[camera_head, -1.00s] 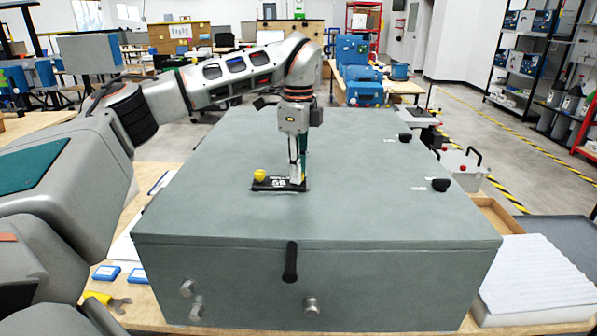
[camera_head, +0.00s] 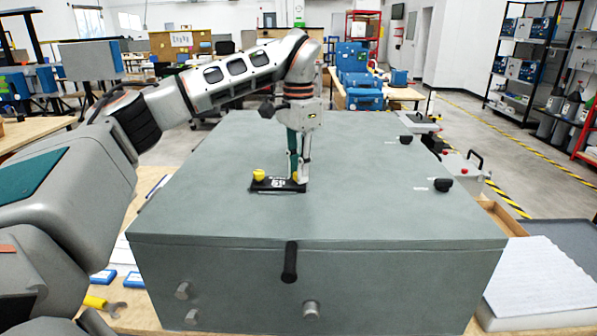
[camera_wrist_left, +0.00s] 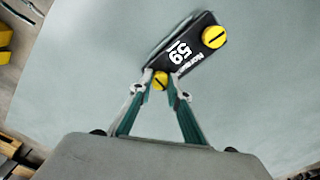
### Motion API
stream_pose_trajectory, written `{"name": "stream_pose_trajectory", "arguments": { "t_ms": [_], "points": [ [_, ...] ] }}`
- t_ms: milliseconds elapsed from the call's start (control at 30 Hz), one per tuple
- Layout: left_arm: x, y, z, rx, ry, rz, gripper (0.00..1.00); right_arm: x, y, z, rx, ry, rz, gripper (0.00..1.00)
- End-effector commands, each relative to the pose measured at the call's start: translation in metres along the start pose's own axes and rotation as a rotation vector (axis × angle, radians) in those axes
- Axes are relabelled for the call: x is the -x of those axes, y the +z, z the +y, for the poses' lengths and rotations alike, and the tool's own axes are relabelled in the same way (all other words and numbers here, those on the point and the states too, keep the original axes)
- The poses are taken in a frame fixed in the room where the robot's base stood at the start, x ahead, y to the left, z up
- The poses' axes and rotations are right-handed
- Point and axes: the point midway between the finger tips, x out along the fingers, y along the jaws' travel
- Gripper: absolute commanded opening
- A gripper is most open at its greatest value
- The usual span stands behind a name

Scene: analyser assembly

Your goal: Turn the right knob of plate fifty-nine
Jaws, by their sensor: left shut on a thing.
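Plate fifty-nine (camera_head: 277,186) is a small black plate with white digits on top of the grey box. In the left wrist view the plate (camera_wrist_left: 187,48) reads 59. Its left yellow knob (camera_head: 259,175) is free, and also shows in the left wrist view (camera_wrist_left: 214,37). My left gripper (camera_head: 299,178) points straight down at the plate's right end. Its fingers are closed around the right yellow knob (camera_wrist_left: 160,80), which shows between the fingertips in the left wrist view and is mostly hidden in the head view. My right gripper is not in view.
The grey box (camera_head: 380,215) has black knobs (camera_head: 443,185) on its right side and a black handle (camera_head: 290,262) in front. Blue blocks (camera_head: 131,280) and a yellow tool (camera_head: 100,302) lie at the left. A white foam block (camera_head: 540,275) is at the right.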

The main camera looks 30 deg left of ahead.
Motion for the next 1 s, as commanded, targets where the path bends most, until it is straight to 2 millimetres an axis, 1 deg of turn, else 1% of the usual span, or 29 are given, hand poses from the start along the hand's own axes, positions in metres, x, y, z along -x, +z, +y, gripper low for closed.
{"name": "stream_pose_trajectory", "arguments": {
  "t_ms": [33,333,467,567,667,900,1000],
  "points": [
    [-0.008,0.002,0.002,0.042,0.006,-0.015,0.0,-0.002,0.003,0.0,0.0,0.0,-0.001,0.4],
    [-0.009,0.002,0.003,0.327,0.005,-0.017,0.0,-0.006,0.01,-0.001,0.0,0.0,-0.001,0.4],
    [-0.01,0.001,0.003,0.451,0.004,-0.017,0.0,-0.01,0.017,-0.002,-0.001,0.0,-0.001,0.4],
    [-0.011,0.001,0.003,0.544,0.004,-0.018,0.0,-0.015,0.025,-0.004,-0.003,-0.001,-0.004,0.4],
    [-0.013,0.0,0.003,0.631,0.004,-0.019,0.0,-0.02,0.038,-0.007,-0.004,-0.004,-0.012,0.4],
    [-0.015,-0.001,0.002,0.807,0.001,-0.021,0.0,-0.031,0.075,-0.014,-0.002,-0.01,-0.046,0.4],
    [-0.013,-0.001,0.002,0.862,0.0,-0.02,0.0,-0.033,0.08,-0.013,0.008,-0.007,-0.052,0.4]
  ]
}}
